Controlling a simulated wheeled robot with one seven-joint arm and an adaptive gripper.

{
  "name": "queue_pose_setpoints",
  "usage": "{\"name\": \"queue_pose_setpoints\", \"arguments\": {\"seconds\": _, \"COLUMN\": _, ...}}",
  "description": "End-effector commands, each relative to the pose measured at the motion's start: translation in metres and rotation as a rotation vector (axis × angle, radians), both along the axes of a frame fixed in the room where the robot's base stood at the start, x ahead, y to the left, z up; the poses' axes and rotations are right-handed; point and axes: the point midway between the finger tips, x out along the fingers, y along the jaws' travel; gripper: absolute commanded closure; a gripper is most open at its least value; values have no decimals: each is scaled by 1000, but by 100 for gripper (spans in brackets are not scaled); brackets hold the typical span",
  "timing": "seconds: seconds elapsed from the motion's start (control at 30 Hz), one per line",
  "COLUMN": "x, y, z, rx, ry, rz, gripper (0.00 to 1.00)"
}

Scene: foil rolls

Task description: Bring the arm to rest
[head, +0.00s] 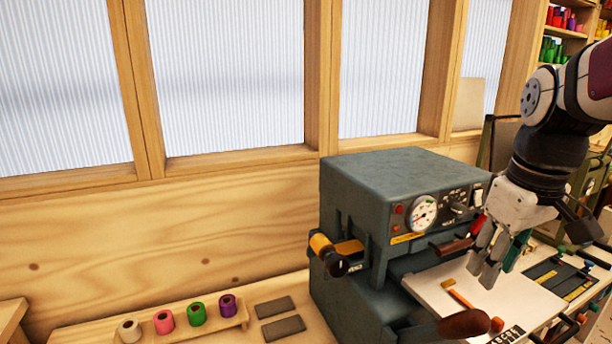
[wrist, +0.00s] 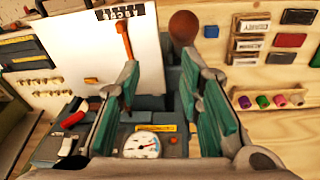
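My gripper (head: 490,262) hangs from my arm at the right of the head view, in front of the grey foil machine (head: 375,178) and above its white plate (head: 498,303). In the wrist view my gripper (wrist: 160,95) has its two green-padded fingers wide apart, with nothing between them. The machine's gauge (wrist: 142,145) shows below the fingers there. A gold foil roll (head: 336,245) sits on the machine's left side.
A wooden rack (head: 150,334) with white, pink, green and purple rolls stands left of the machine, beside two dark grey blocks (head: 275,307). A wooden-handled lever (head: 463,323) sticks out in front. Shelves of coloured rolls (head: 553,50) stand at the upper right.

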Motion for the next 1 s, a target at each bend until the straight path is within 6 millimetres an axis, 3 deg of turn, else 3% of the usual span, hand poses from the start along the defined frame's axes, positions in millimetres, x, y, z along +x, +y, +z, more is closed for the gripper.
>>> {"name": "queue_pose_setpoints", "arguments": {"seconds": 0.03, "x": -11, "y": 16, "z": 6, "rx": 1, "ry": -37, "rz": -13, "gripper": 67}}
{"name": "queue_pose_setpoints", "arguments": {"seconds": 0.2, "x": -48, "y": 60, "z": 13, "rx": 22, "ry": -155, "rz": -87, "gripper": 67}}
{"name": "queue_pose_setpoints", "arguments": {"seconds": 0.4, "x": -86, "y": 93, "z": 9, "rx": 69, "ry": -268, "rz": -165, "gripper": 67}}
{"name": "queue_pose_setpoints", "arguments": {"seconds": 0.63, "x": -104, "y": 107, "z": 3, "rx": 104, "ry": -324, "rz": -208, "gripper": 67}}
{"name": "queue_pose_setpoints", "arguments": {"seconds": 1.0, "x": -105, "y": 107, "z": 2, "rx": 107, "ry": -326, "rz": -213, "gripper": 67}}
